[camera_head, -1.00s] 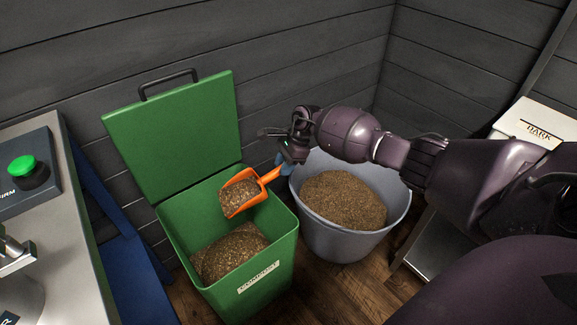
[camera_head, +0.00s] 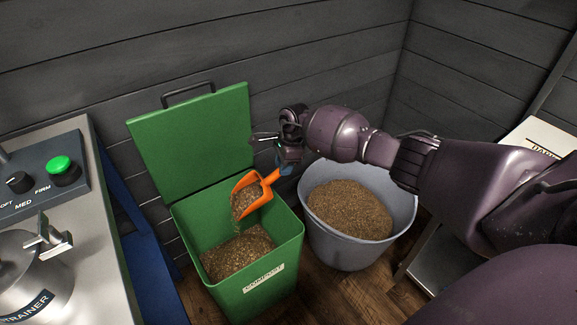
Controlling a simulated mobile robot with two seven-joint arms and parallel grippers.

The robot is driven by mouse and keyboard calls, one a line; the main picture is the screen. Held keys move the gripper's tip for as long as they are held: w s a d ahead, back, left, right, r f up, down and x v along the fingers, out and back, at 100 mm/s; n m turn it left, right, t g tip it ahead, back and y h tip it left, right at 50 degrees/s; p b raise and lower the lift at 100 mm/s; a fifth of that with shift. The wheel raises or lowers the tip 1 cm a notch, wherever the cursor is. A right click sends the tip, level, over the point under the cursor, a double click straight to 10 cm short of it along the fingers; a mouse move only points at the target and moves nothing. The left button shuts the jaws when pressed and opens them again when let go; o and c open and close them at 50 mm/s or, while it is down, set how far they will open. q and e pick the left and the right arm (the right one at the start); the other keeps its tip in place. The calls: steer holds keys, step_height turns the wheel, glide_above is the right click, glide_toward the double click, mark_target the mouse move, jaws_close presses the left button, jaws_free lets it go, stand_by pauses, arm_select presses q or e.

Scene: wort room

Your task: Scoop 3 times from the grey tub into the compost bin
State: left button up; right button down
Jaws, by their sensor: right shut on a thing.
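The green compost bin (camera_head: 286,238) stands open with its lid (camera_head: 192,142) raised against the wall. It holds brown grain (camera_head: 237,254). My right gripper (camera_head: 284,158) is shut on the handle of an orange scoop (camera_head: 262,200), above the bin's right rear side. The scoop is tilted with its mouth down to the left; grain still lies in it and some falls from its lip into the bin. The grey tub (camera_head: 345,250) stands right of the bin and holds a broad heap of brown grain (camera_head: 350,207). My left gripper is not in view.
At the left is a steel counter (camera_head: 110,270) with a control panel (camera_head: 40,178), a green button (camera_head: 60,165) and a metal strainer vessel (camera_head: 30,275). A blue panel (camera_head: 150,270) stands between counter and bin. A white labelled box (camera_head: 540,138) is at the right.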

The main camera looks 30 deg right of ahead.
steer(key=shift+w+a+r+h, duration=0.15)
steer(key=shift+a+r+h, duration=0.2)
steer(key=shift+r, duration=0.2)
steer(key=shift+w+a+r+h+p, duration=0.15)
steer(key=shift+a+r+h+p, duration=0.1)
steer(key=shift+a+r+h, duration=0.35)
steer(key=shift+w+a+r+h+p, duration=0.2)
steer(key=shift+a+r, duration=0.25)
steer(key=shift+a, duration=0.35)
steer(key=w+a+r+g+h, duration=0.1)
steer(key=a+r+h, duration=0.3)
steer(key=a, duration=0.4)
steer(key=shift+w+g+h+b, duration=0.3)
steer(key=shift+h, duration=0.15)
stand_by(0.4)
